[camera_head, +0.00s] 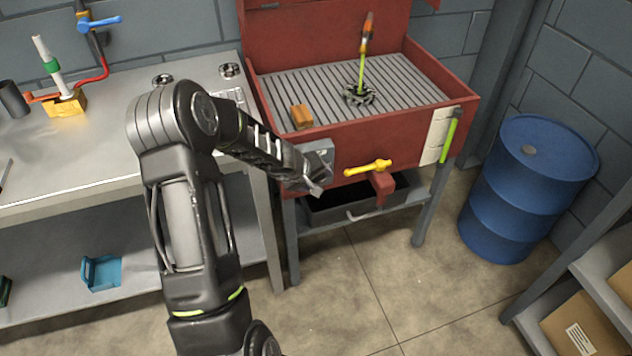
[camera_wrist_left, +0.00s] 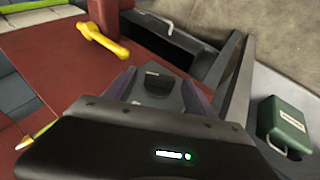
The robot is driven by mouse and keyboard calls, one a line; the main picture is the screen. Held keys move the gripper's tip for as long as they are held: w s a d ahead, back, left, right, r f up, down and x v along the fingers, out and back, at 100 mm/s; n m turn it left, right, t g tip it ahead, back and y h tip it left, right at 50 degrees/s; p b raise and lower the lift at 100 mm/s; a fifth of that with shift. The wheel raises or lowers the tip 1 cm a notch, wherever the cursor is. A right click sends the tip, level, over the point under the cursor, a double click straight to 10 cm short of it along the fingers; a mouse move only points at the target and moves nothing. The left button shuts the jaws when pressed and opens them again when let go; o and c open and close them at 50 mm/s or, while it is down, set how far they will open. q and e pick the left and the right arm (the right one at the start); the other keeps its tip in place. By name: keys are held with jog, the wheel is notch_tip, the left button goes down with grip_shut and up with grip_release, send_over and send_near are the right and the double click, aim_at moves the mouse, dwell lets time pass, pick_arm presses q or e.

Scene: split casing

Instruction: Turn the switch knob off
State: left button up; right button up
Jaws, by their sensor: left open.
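A grey switch box (camera_head: 320,152) is mounted on the front of the red parts washer (camera_head: 420,112), near its left corner. In the left wrist view, the grey switch (camera_wrist_left: 158,82) with a dark part on its face lies between my fingers. My left gripper (camera_head: 314,184) is open right at the switch, and it also shows in the wrist view (camera_wrist_left: 157,95). I cannot tell whether the fingers touch the knob. The knob's setting is hidden by the gripper and too small to read. My right gripper is not in view.
A yellow valve handle (camera_head: 368,168) sticks out to the right of the switch. A dark bin (camera_head: 350,205) stands on the shelf below. A metal workbench (camera_head: 120,145) is at the left, a blue barrel (camera_head: 528,190) at the right. A green case (camera_wrist_left: 285,125) shows in the wrist view.

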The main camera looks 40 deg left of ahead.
pick_arm(q)
jog(key=shift+w+f, duration=0.1)
jog(key=shift+f, duration=0.05)
jog(key=shift+c, duration=0.2)
jog(key=c, duration=1.3)
